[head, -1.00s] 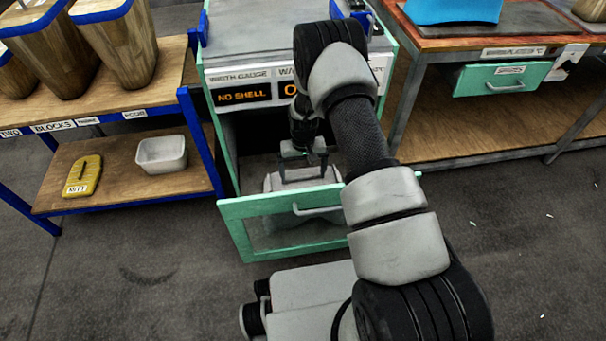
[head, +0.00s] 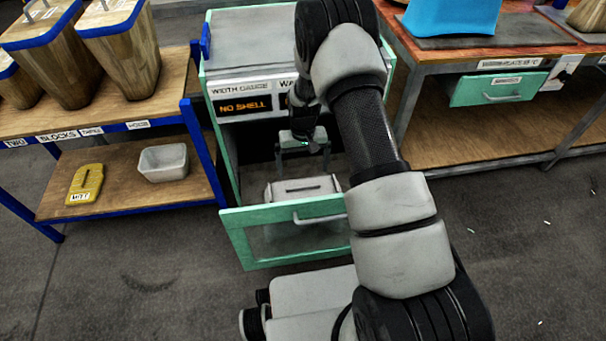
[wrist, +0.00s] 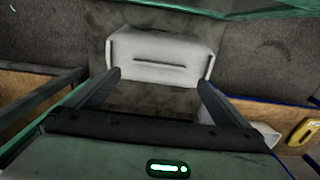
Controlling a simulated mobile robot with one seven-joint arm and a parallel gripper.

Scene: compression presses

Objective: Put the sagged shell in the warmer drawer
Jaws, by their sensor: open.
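The sagged shell, a pale grey boxy piece with a dark slot in its top (head: 303,188), sits inside the pulled-out warmer drawer, behind its green-framed front (head: 242,216). It also shows in the wrist view (wrist: 160,52), upright and beyond my fingertips. My gripper (head: 303,152) is open and empty, above and behind the shell and clear of it. In the wrist view my gripper (wrist: 160,78) has its fingers spread wide with nothing between them. The front panel hides the shell's lower part.
The cabinet's gauge display (head: 243,106) reads "NO SHELL". A shelf on the left holds a yellow mitt (head: 86,184) and a white bin (head: 163,163).

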